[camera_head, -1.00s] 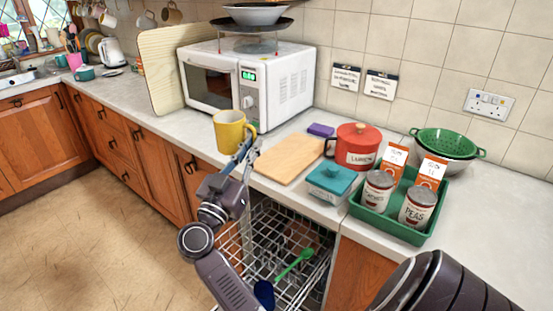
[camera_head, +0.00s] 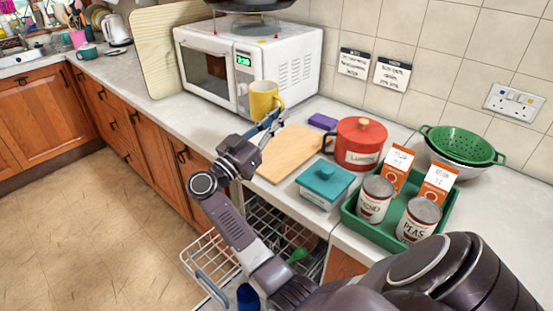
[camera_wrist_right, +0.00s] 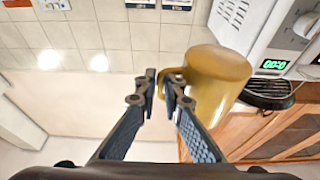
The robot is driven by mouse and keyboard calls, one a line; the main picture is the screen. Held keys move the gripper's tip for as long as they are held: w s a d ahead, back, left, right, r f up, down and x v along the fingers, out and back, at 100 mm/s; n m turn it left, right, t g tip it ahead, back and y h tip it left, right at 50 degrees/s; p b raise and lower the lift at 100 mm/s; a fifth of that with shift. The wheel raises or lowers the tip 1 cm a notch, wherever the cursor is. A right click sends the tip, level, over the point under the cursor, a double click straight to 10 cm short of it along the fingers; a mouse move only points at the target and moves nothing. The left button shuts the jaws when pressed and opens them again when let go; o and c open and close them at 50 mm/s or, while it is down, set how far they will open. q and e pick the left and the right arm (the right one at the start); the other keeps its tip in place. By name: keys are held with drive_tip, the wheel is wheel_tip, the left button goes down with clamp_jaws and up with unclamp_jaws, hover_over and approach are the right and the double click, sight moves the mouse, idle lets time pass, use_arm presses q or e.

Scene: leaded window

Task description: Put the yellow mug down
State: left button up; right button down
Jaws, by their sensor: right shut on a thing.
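The yellow mug (camera_head: 262,101) is upright in front of the microwave's right end, behind the wooden board, in the head view. Its handle faces right. My right gripper (camera_head: 271,122) is at the mug's near right side and is shut on its handle. In the right wrist view the mug (camera_wrist_right: 220,82) shows large, with its handle between the fingertips (camera_wrist_right: 163,88). Whether the mug's base touches the worktop (camera_head: 185,112) cannot be told. My left gripper is not in view.
A wooden board (camera_head: 288,155) lies just right of the gripper. The white microwave (camera_head: 300,75) is close behind the mug. A teal-lidded box (camera_head: 325,183), red canister (camera_head: 360,143) and green tray (camera_head: 385,238) stand to the right. The open dishwasher rack (camera_head: 205,260) is below.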

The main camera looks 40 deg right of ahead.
wheel_tip(320, 180, down, 5)
hover_over(278, 171)
wheel_tip(278, 171, down, 5)
drive_tip(key=shift+f, duration=0.15)
drive_tip(key=shift+a+f, duration=0.1)
drive_tip(key=shift+f, duration=0.55)
wheel_tip(278, 171, down, 3)
drive_tip(key=shift+f+b, duration=0.1)
drive_tip(key=shift+b, duration=0.3)
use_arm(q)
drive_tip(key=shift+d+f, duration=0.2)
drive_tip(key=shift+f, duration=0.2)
use_arm(e)
drive_tip(key=shift+f, duration=0.1)
drive_tip(key=shift+s, duration=0.1)
drive_tip(key=shift+f, duration=0.25)
drive_tip(key=c, duration=2)
unclamp_jaws()
drive_tip(key=shift+c, duration=0.2)
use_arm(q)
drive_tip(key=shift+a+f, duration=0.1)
